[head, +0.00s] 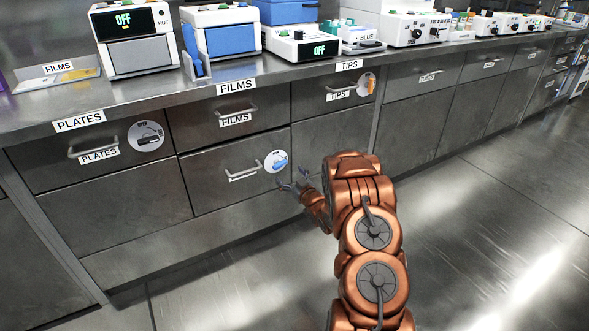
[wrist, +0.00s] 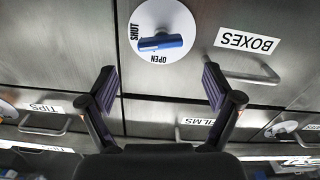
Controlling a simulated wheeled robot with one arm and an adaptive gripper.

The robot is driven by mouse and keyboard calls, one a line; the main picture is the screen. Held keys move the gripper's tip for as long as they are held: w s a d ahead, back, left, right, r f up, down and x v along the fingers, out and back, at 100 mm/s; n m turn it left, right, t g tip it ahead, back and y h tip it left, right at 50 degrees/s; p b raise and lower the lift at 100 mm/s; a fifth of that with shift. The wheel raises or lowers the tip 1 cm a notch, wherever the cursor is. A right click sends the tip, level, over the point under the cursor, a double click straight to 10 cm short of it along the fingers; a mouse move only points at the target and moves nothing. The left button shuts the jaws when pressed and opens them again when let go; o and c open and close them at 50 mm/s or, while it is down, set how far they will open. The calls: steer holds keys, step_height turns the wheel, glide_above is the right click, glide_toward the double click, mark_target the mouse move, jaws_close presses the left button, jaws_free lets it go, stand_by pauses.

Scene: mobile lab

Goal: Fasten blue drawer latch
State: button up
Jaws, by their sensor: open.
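The blue latch (head: 277,161) sits on a white disc on the lower middle drawer, right of that drawer's handle (head: 243,173). In the wrist view, the blue latch (wrist: 161,43) lies nearly level across its disc (wrist: 160,18), which is marked SHUT at the left and OPEN below. My gripper (head: 292,187) is near the cabinet front, just below and right of the disc. In the wrist view, my gripper (wrist: 158,84) is open and empty, its fingers apart either side below the latch, not touching it.
Other drawers carry PLATES (head: 99,155), FILMS (head: 235,119) and TIPS (head: 342,95) labels and protruding handles. A black latch (head: 147,135) and an orange latch (head: 371,83) sit on other discs. Instruments line the counter (head: 160,93). The floor (head: 490,230) at right is clear.

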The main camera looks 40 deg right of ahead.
mark_target(281, 166)
steer(key=shift+w+n, duration=0.2)
steer(key=shift+n, duration=0.4)
steer(key=shift+w+d+b, duration=0.2)
steer(key=shift+w+b, duration=0.45)
steer(key=shift+w, duration=1.25)
steer(key=shift+w+d+b, duration=0.15)
steer(key=shift+w+b, duration=0.45)
steer(key=shift+w, duration=1.25)
steer(key=c, duration=1.1)
steer(key=shift+r+p, duration=0.1)
steer(key=shift+p, duration=0.2)
steer(key=shift+c, duration=0.3)
